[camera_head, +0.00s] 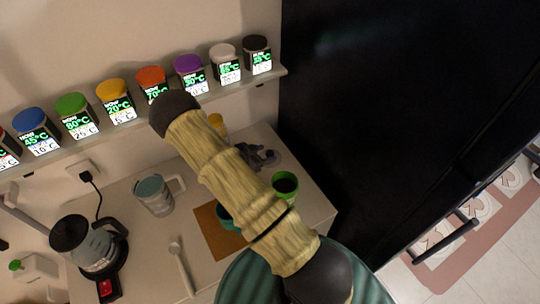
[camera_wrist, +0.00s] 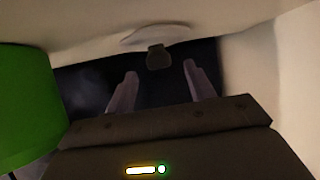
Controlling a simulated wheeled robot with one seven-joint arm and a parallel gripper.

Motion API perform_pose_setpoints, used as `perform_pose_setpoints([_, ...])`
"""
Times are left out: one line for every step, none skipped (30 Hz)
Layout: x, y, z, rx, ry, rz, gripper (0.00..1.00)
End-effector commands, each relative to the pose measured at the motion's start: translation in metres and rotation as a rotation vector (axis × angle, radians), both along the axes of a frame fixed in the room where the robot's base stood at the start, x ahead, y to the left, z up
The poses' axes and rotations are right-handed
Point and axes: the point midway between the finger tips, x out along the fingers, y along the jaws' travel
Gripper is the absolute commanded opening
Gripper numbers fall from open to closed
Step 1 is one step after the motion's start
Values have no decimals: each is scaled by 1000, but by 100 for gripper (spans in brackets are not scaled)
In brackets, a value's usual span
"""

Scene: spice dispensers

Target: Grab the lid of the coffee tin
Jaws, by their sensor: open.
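I cannot make out for sure which thing is the coffee tin. In the wrist view my gripper (camera_wrist: 160,82) is open, its two grey fingers apart with nothing held between them. A pale rounded piece with a dark tab (camera_wrist: 157,57) shows just beyond and between the fingertips; I cannot tell whether it is the lid. A large green surface (camera_wrist: 25,105) is close on the left. In the head view my beige arm crosses the counter, and my gripper cannot be made out. A green cup with dark contents (camera_head: 285,185) stands right of the arm.
A shelf (camera_head: 140,112) holds several dispensers with coloured lids. On the counter are a grey mug (camera_head: 153,196), a kettle (camera_head: 85,243), a spoon (camera_head: 182,268), a brown mat (camera_head: 213,236) and a dark grey object (camera_head: 258,157). A large black panel (camera_head: 390,110) stands at right.

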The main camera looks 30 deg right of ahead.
Motion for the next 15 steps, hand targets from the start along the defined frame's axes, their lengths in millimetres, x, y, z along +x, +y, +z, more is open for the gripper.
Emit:
perform_pose_setpoints([0, -2, -1, 1, 1, 0, 54])
perform_pose_setpoints([0, -2, -1, 1, 0, 0, 54])
perform_pose_setpoints([0, -2, -2, 1, 0, 0, 54])
perform_pose_setpoints([1, -2, -2, 1, 0, 0, 54])
perform_pose_setpoints([0, -2, -2, 1, -1, 0, 54])
perform_pose_setpoints([0, -2, -2, 1, 0, 0, 54])
perform_pose_setpoints([0, -2, -2, 1, 0, 0, 54])
perform_pose_setpoints([0, -2, -2, 1, -1, 0, 54])
perform_pose_setpoints([0, -2, -1, 1, 0, 0, 54])
perform_pose_setpoints([1, -2, -1, 0, -1, 0, 54])
perform_pose_setpoints([1, -3, -2, 0, 0, 0, 54])
perform_pose_setpoints([1, -4, -2, 0, -1, 0, 54])
perform_pose_setpoints([2, -6, -2, 0, 0, -1, 54])
perform_pose_setpoints([2, -7, -3, 0, 0, -1, 54])
perform_pose_setpoints([2, -11, -5, -1, 0, -2, 54])
